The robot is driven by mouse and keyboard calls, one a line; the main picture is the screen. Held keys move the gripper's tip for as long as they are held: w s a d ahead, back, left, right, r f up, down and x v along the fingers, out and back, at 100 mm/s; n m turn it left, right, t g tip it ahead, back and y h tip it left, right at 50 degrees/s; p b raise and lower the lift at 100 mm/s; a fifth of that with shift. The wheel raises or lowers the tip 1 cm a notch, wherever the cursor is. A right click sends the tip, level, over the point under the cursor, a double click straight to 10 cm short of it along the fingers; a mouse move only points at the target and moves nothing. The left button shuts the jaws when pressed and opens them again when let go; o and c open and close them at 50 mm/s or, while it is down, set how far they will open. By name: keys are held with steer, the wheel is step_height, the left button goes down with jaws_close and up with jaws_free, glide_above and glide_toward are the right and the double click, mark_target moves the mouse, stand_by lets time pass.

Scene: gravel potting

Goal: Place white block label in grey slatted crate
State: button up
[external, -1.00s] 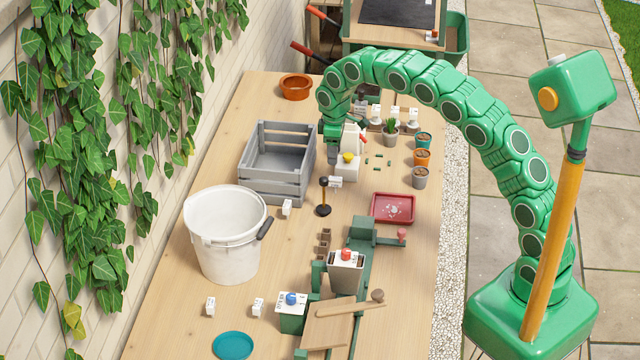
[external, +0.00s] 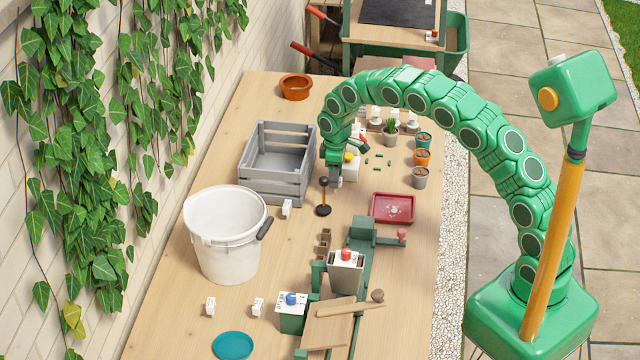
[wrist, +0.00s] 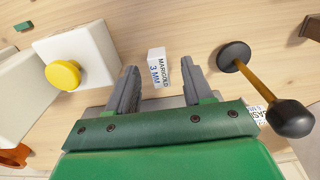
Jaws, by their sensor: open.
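A small white block label (wrist: 156,62) reading "MARIGOLD 3 MM" lies on the wooden bench in the wrist view. My gripper (wrist: 160,82) is open, with one finger on each side of the block's near end. I see no finger touching it. In the external view my gripper (external: 335,182) is low over the bench, just right of the grey slatted crate (external: 268,186), and mostly hides that block. The crate's visible inside looks empty. Other small white block labels (external: 287,207) stand in front of the crate and near the bucket.
A black-based tool with a wooden handle (external: 323,198) stands close to my gripper; in the wrist view it (wrist: 257,80) rises on the right. A white dispenser with a yellow knob (wrist: 62,74) is at left. A white bucket (external: 225,250) and red tray (external: 393,208) are nearby.

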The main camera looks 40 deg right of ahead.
step_height(320, 180, down, 2)
steer(key=shift+f, duration=0.2)
jaws_close()
steer(key=shift+r, duration=0.15)
